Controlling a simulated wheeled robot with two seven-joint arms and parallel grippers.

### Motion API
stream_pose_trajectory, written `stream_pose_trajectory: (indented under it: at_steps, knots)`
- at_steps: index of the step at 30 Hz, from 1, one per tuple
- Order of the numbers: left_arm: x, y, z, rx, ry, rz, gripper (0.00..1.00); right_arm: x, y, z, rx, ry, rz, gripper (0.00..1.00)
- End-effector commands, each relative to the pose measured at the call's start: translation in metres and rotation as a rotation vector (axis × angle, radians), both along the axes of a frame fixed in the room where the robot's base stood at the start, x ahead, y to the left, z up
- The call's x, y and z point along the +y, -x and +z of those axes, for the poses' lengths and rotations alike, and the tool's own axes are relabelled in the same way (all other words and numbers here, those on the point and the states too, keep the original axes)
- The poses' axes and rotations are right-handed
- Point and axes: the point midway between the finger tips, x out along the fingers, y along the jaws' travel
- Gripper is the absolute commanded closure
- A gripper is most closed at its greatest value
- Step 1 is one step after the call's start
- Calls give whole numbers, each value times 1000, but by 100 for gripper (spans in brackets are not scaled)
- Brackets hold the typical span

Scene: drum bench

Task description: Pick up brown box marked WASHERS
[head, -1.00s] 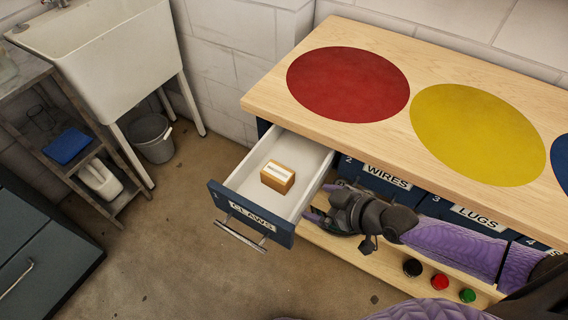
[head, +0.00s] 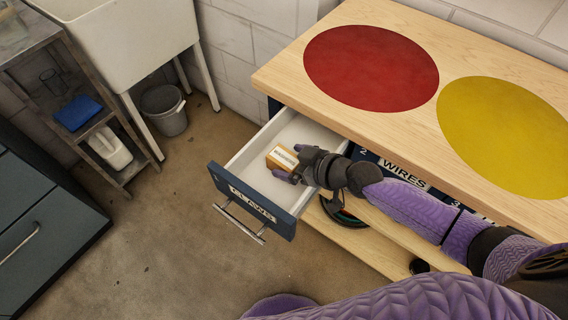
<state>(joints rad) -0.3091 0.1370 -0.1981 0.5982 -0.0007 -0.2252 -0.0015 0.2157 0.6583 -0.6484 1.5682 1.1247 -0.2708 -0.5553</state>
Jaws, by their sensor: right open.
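A small brown box (head: 281,157) with a white label lies in the open drawer marked CLAWS (head: 246,206); the label's print is too small to read. My right gripper (head: 286,166) reaches over the drawer's right wall, with its fingers at the box's right end. It is open, and part of the box is hidden behind it. I cannot tell whether the fingers touch the box. My left gripper is not in view.
The wooden bench top (head: 452,61) with a red disc (head: 371,68) and a yellow disc (head: 503,136) overhangs the drawer's back. A shut drawer marked WIRES (head: 404,176) is to the right. A lower shelf (head: 345,238) runs below. A grey bucket (head: 164,110) stands on the floor.

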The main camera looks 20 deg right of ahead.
Motion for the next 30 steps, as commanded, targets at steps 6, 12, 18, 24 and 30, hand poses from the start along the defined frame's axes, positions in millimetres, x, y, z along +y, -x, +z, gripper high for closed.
stream_pose_trajectory:
  at_steps: [6, 12, 18, 24, 30]
  knots:
    - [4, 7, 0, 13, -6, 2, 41, 4, -5, -3, 0, 1, 0, 0]
    - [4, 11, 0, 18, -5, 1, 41, 4, -5, -2, -1, 1, 0, 30]
    - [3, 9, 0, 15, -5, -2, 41, 4, -5, -2, 0, 1, 0, 72]
    - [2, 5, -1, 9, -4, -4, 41, 4, -5, -2, -1, 1, 0, 96]
    - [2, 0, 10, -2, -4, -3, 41, 4, -5, 13, -4, 2, 2, 96]
